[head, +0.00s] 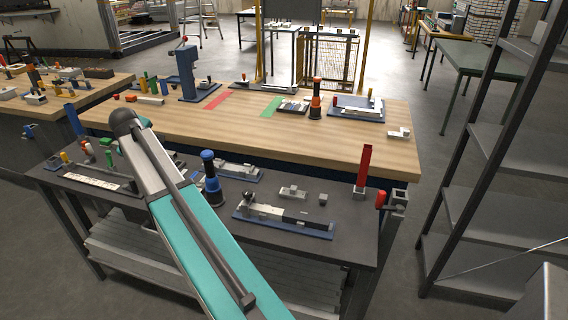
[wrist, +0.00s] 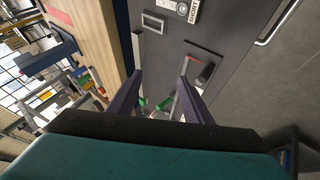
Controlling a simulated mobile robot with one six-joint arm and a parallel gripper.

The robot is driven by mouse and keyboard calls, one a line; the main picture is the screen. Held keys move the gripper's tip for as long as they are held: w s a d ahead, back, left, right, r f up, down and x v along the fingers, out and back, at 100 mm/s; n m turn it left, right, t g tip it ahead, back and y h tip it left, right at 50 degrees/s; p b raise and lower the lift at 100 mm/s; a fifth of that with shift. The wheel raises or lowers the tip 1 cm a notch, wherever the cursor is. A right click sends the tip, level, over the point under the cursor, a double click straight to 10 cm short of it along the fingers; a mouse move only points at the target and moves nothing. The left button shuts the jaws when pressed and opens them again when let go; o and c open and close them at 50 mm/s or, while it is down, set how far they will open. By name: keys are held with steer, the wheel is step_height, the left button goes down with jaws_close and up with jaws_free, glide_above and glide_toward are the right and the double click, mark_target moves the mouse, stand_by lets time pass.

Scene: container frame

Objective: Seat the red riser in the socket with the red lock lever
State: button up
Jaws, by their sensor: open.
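The red riser (head: 364,165) is a tall red post standing upright near the right end of the dark front bench, its foot in or on a small grey block (head: 360,193); I cannot tell which. Just right of it, at the bench corner, a red lever (head: 380,199) sits beside a metal block (head: 398,199), which looks like a socket; its opening is not clear. My gripper (wrist: 160,78) shows in the wrist view with two dark fingers apart and nothing held between them. In the head view my gripper cannot be made out behind my arm. The riser is not clearly seen in the wrist view.
The dark bench (head: 335,258) holds a blue tray with a grey fixture (head: 285,218), a blue-black cylinder (head: 210,175) and small parts. A wooden table (head: 230,130) stands directly behind. A metal shelf rack (head: 480,190) stands at right, with open floor between.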

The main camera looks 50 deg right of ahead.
steer(key=s+d+r+m+g, duration=0.1)
steer(key=s+d+m, duration=0.1)
steer(key=s+d, duration=0.5)
steer(key=s+d+m+g, duration=0.1)
steer(key=s+d+m, duration=0.25)
steer(key=d, duration=0.65)
step_height(320, 180, up, 5)
steer(key=m+g+y+p, duration=0.3)
steer(key=m+g+p, duration=0.15)
steer(key=m, duration=0.85)
glide_above(364, 169)
steer(key=shift+d+r+b, duration=0.15)
steer(key=shift+d+b, duration=0.05)
steer(key=shift+b, duration=0.25)
steer(key=shift+w+d+f+p, duration=0.15)
steer(key=shift+f+p, duration=0.15)
steer(key=shift+f, duration=1.15)
steer(key=shift+d+f+p, duration=0.2)
steer(key=shift+f+p, duration=0.15)
steer(key=shift+f, duration=1.05)
steer(key=shift+w+d+f+p, duration=0.15)
steer(key=shift+f+p, duration=0.15)
steer(key=shift+f, duration=1.15)
steer(key=shift+f, duration=0.1)
steer(key=shift+d+f+p, duration=0.2)
steer(key=shift+f+p, duration=1)
steer(key=shift+f, duration=1.25)
